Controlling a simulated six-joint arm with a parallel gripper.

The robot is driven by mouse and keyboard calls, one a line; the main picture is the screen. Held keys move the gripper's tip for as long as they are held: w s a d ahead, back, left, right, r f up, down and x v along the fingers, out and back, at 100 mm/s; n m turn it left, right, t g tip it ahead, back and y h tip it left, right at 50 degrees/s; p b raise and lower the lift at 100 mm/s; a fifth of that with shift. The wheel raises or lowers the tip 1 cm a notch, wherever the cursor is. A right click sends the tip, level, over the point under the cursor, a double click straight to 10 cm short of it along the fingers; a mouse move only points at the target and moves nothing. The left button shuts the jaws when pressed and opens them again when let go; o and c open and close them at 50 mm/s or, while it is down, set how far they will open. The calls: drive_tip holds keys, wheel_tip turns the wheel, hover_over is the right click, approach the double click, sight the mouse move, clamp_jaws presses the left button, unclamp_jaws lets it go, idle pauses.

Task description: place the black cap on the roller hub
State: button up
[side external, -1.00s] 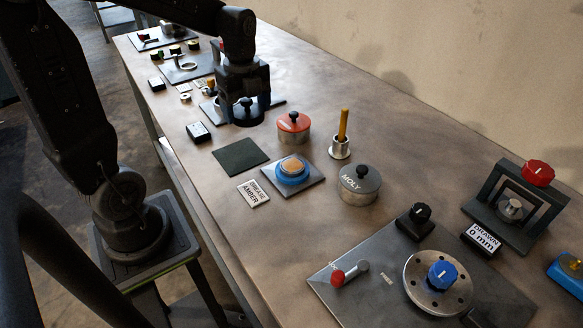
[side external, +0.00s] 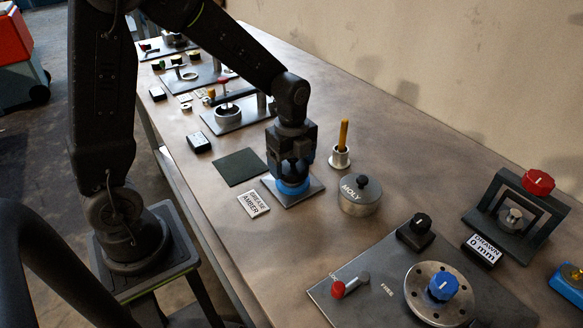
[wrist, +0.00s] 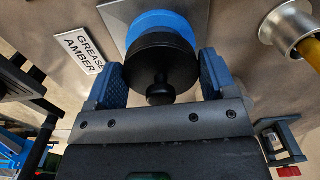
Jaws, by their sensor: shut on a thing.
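My gripper (side external: 292,178) is shut on the black cap, pointing down over a blue round holder (side external: 292,190) on a square grey plate (side external: 314,186). In the wrist view the black cap (wrist: 160,58) is a wide disc with a knob, between my two blue fingers. It covers most of the blue holder (wrist: 150,18) there; I cannot tell whether it touches it. A "GREASE AMBER" label (side external: 254,203) lies beside the plate. A metal ring-shaped part (side external: 228,113) with a red-topped post stands farther back; I cannot tell whether it is the roller hub.
A "MOLY" pot (side external: 360,196) and a metal cup with a yellow stick (side external: 341,156) stand to the right. A dark mat (side external: 239,167) lies left. A plate with a blue knob (side external: 443,286) and a black frame (side external: 515,208) are nearer. The table between is clear.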

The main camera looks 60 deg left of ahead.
drive_tip(key=shift+f, duration=1)
drive_tip(key=shift+f, duration=0.1)
drive_tip(key=o, duration=0.8)
drive_tip(key=shift+o, duration=0.2)
